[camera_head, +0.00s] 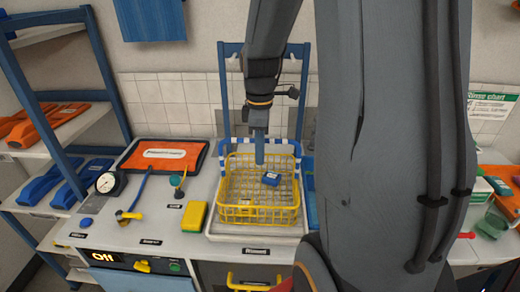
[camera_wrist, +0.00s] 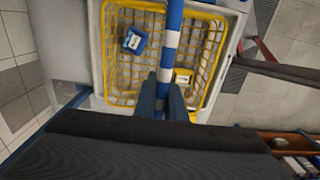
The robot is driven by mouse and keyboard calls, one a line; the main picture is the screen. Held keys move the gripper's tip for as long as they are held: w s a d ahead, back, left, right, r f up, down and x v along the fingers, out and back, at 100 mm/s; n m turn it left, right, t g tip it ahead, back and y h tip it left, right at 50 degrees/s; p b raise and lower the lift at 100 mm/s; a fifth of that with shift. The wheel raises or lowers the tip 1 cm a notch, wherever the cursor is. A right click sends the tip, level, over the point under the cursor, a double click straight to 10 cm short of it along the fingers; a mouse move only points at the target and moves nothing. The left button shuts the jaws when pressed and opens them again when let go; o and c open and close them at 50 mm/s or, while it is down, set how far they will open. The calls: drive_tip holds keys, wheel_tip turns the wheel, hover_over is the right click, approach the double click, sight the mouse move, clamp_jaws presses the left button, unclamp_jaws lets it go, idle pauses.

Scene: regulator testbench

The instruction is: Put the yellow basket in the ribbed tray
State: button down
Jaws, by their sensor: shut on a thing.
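The yellow wire basket (camera_head: 258,212) stands over a pale tray (camera_head: 215,233) on the bench; it also fills the middle of the wrist view (camera_wrist: 110,62). The tray's rim shows around the basket's base; its floor is mostly hidden, so I cannot tell whether the basket rests on it. A blue-and-white striped bar (camera_wrist: 169,40) crosses above the basket, apparently its handle. My gripper (camera_wrist: 163,98) is shut on this bar; in the head view it points down at the bar (camera_head: 259,160). A blue block (camera_head: 271,178) lies in the basket. A small yellow block (camera_wrist: 184,77) shows beside the bar.
A yellow-green sponge (camera_head: 194,217) lies left of the tray. A dial gauge (camera_head: 107,182) and an orange panel (camera_head: 165,155) are farther left. A blue frame (camera_head: 225,90) stands behind the basket. A blue shelf rack (camera_head: 55,130) is at far left. My arm hides much of the right side.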

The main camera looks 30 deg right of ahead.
drive_tip(key=c, duration=1.8)
unclamp_jaws()
drive_tip(key=shift+r, duration=0.15)
wheel_tip(320, 180, up, 12)
drive_tip(key=b, duration=0.3)
